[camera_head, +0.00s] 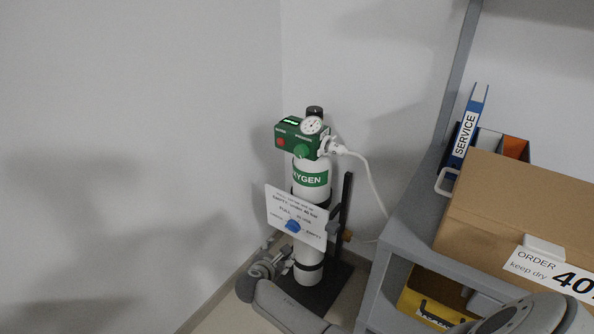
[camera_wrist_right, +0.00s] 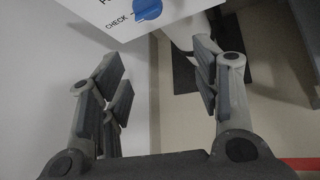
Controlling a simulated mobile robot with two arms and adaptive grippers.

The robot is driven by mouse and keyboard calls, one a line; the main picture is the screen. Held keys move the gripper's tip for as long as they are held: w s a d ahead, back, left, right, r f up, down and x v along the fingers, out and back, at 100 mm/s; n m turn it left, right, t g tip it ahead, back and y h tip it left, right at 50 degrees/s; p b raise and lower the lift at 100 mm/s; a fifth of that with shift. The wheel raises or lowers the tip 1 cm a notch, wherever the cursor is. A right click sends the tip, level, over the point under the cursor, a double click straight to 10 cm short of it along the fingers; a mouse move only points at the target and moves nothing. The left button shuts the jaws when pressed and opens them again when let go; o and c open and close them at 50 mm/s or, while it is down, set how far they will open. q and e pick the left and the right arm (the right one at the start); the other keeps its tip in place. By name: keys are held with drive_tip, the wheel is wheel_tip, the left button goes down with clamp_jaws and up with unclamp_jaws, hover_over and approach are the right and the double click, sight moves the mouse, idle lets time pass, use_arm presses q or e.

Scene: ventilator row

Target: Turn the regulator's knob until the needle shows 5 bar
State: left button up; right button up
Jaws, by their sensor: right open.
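The green regulator (camera_head: 297,137) sits on top of a white oxygen cylinder (camera_head: 311,178) in the corner. It has a round white gauge (camera_head: 311,125), a black knob (camera_head: 314,111) on top, a green round knob (camera_head: 302,151) and a red button (camera_head: 280,142). The needle is too small to read. My right gripper (camera_head: 270,266) is low at the cylinder's left, below the regulator and near the white sign. In the right wrist view my right gripper (camera_wrist_right: 162,82) is open, with nothing between its fingers. My left gripper is not in view.
A white sign (camera_head: 280,211) with a blue pointer (camera_head: 293,226) hangs on the cylinder; the pointer also shows in the wrist view (camera_wrist_right: 147,9). A white hose (camera_head: 372,172) runs right. A grey shelf (camera_head: 405,238) with a cardboard box (camera_head: 520,205) stands close at right.

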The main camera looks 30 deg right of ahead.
drive_tip(key=w+d+r+n+t+h+b, duration=0.1)
drive_tip(key=w+r+h+b, duration=0.15)
drive_tip(key=r, duration=0.55)
drive_tip(key=w+d+r+n+h+b, duration=0.1)
drive_tip(key=w+r+h+b, duration=0.15)
drive_tip(key=r, duration=0.45)
drive_tip(key=m+g+h+b, duration=0.1)
drive_tip(key=h, duration=0.2)
approach(299, 155)
drive_tip(key=b+x, duration=0.2)
drive_tip(key=x, duration=0.6)
drive_tip(key=shift+r, duration=0.1)
drive_tip(key=shift+w+d, duration=0.25)
drive_tip(key=shift+d, duration=0.2)
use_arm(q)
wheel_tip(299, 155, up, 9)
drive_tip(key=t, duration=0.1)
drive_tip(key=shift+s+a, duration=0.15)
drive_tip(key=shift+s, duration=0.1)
use_arm(e)
drive_tip(key=c, duration=1)
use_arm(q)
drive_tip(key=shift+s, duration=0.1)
